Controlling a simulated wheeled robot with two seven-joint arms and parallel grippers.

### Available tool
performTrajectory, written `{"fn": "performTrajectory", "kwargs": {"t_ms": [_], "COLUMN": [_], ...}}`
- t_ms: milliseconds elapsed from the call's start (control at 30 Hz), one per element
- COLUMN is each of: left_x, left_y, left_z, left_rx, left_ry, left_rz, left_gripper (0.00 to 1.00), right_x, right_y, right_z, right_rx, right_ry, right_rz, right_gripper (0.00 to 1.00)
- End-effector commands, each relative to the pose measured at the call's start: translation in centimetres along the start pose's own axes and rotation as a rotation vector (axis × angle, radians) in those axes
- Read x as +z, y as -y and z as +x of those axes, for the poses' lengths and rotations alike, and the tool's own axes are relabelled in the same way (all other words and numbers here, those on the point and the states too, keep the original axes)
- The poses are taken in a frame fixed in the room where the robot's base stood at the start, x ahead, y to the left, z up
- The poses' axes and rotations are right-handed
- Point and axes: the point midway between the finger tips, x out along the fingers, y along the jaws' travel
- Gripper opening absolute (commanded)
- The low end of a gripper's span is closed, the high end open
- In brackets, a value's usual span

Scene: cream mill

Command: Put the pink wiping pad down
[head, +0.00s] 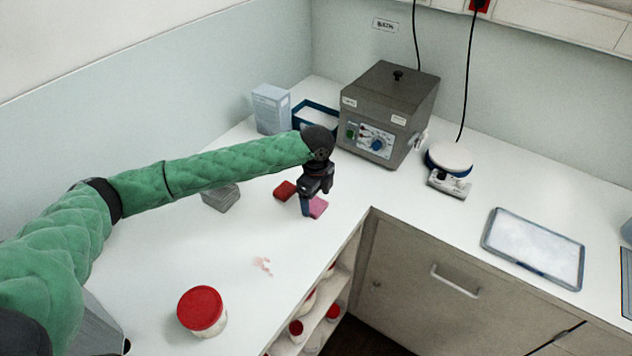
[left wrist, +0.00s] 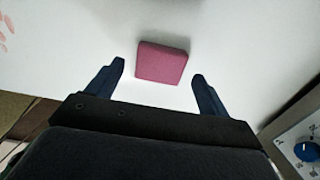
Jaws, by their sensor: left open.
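The pink wiping pad (head: 319,208) lies flat on the white worktop, partly hidden behind my left gripper in the head view. It also shows whole in the left wrist view (left wrist: 161,63), ahead of and between the fingertips. My left gripper (head: 307,207) is open, with its dark blue fingers (left wrist: 158,72) apart on either side of the pad and no finger seen touching it. My right gripper is in neither view.
A red pad (head: 285,190) lies just left of the pink pad. A grey block (head: 221,197), a red-lidded jar (head: 202,311) and a pinkish smear (head: 263,265) are also on the worktop. A grey machine (head: 388,115) stands behind. The worktop edge drops to shelves in front.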

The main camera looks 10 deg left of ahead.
Motion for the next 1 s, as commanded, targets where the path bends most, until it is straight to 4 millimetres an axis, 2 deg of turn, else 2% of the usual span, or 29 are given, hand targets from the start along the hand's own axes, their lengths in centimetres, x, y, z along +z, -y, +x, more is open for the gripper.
{"fn": "performTrajectory", "kwargs": {"t_ms": [33, 133, 533, 700, 1000], "left_x": [0.0, 0.0, 0.0, 0.0, 0.0], "left_y": [0.1, 0.1, 0.1, 0.1, 0.1], "left_z": [-0.6, -2.6, -8.5, -9.8, -10.1], "left_rx": [-0.005, -0.005, -0.002, -0.002, -0.001], "left_ry": [0.000, 0.000, 0.000, 0.000, 0.000], "left_rz": [0.001, 0.001, 0.000, -0.001, 0.000], "left_gripper": [0.80, 0.80, 0.80, 0.80, 0.80], "right_x": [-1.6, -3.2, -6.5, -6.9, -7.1], "right_y": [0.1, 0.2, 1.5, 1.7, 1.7], "right_z": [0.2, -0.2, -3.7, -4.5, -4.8], "right_rx": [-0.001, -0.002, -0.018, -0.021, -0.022], "right_ry": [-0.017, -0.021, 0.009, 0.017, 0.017], "right_rz": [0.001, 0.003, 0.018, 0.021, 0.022], "right_gripper": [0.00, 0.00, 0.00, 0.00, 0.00]}}
